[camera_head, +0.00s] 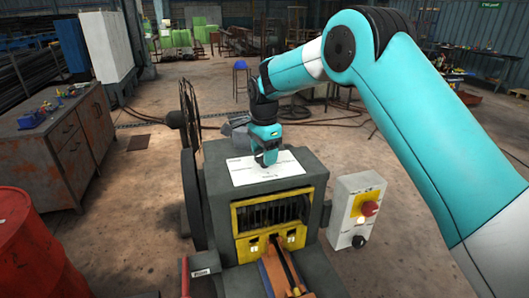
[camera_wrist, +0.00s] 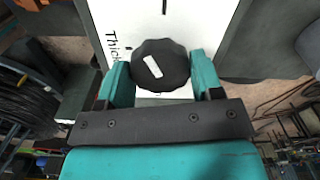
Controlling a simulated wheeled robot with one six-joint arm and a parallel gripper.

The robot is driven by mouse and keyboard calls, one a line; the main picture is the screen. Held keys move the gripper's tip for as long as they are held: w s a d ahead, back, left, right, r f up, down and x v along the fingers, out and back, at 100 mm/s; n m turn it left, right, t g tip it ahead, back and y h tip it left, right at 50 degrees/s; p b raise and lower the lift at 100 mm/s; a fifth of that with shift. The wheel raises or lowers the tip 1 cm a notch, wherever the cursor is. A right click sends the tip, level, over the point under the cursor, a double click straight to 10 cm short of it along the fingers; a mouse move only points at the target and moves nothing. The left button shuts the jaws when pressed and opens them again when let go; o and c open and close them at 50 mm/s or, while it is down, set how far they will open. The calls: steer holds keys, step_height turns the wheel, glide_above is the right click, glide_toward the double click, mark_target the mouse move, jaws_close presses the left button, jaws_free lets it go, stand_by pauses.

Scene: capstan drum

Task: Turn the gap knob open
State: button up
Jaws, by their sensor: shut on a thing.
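The gap knob (camera_wrist: 172,55) is a dark, scalloped round knob with a white pointer mark, seen in the wrist view. It sits on a white label plate (camera_wrist: 100,15) with partly visible lettering starting "Thick". The pointer slants, its upper end toward the left, and does not line up with the black tick at the top of the plate. My gripper (camera_wrist: 160,68) has one teal finger on each side of the knob and is shut on it. In the head view my gripper (camera_head: 266,158) reaches down onto the plate on top of the machine and hides the knob.
The grey machine (camera_head: 222,207) has a yellow-framed front opening (camera_head: 240,222). A control box (camera_head: 346,203) with a red button and a black knob stands at its right. A red barrel (camera_head: 35,250) and a workbench (camera_head: 75,150) are at left. Open floor lies between.

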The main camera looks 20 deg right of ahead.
steer(key=m, duration=0.5)
steer(key=shift+w+r, duration=0.1)
steer(key=shift+r, duration=0.05)
stand_by(0.6)
steer(key=o, duration=0.9)
steer(key=shift+o, duration=0.2)
step_height(320, 180, up, 17)
steer(key=b, duration=0.2)
steer(key=shift+r, duration=0.15)
steer(key=s+a+f+n+y+b, duration=0.1)
steer(key=s+f+n, duration=0.3)
steer(key=s+n, duration=0.5)
steer(key=s+a+f+n+y+b, duration=0.1)
steer(key=s+f+n, duration=0.3)
steer(key=s+n, duration=0.5)
steer(key=s+a+f+n+y+b, duration=0.2)
steer(key=s+n, duration=0.7)
steer(key=s, duration=1.2)
step_height(320, 180, down, 3)
steer(key=shift+a+r+n+b, duration=0.1)
steer(key=shift+a+n+b, duration=0.1)
steer(key=shift+n+b, duration=0.15)
